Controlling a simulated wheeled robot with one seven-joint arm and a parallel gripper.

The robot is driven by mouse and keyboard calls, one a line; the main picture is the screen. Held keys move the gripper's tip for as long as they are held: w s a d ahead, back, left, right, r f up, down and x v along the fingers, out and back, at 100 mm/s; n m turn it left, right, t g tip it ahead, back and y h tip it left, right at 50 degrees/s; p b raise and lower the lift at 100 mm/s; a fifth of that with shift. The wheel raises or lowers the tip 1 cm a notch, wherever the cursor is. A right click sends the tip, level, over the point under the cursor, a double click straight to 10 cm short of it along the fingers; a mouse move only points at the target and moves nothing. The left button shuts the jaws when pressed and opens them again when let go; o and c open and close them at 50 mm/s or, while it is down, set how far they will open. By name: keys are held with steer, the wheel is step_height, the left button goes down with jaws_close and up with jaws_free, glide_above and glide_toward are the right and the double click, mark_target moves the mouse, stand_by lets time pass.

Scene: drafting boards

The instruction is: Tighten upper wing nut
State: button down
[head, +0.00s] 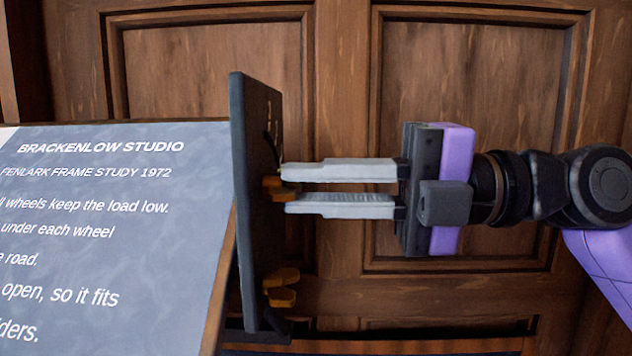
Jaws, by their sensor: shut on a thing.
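A dark upright plate (248,200) stands at the right edge of the drafting board (110,240). The upper wing nut (272,188), orange-brown, sits on the plate's right face. A lower wing nut (281,288) of the same colour sits further down the plate. My gripper (284,188) reaches in from the right, level, with its two pale fingers one above the other. It is shut on the upper wing nut, with the fingertips close to the plate. The fingers partly hide the upper nut, so how it is seated cannot be told.
The board bears white printed text and slopes on the left. Brown wooden panelling (345,60) fills the background. Open space lies around my gripper, above and below the fingers. A small dark piece (272,328) juts out at the plate's foot.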

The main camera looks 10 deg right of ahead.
steer(key=shift+w+m, duration=0.1)
steer(key=shift+m, duration=0.5)
steer(key=c, duration=1.4)
jaws_free()
steer(key=d, duration=0.2)
steer(key=s+d+b, duration=0.1)
steer(key=d, duration=0.2)
steer(key=d+b, duration=0.1)
steer(key=d, duration=0.1)
steer(key=shift+s+d, duration=0.3)
steer(key=shift+d, duration=0.1)
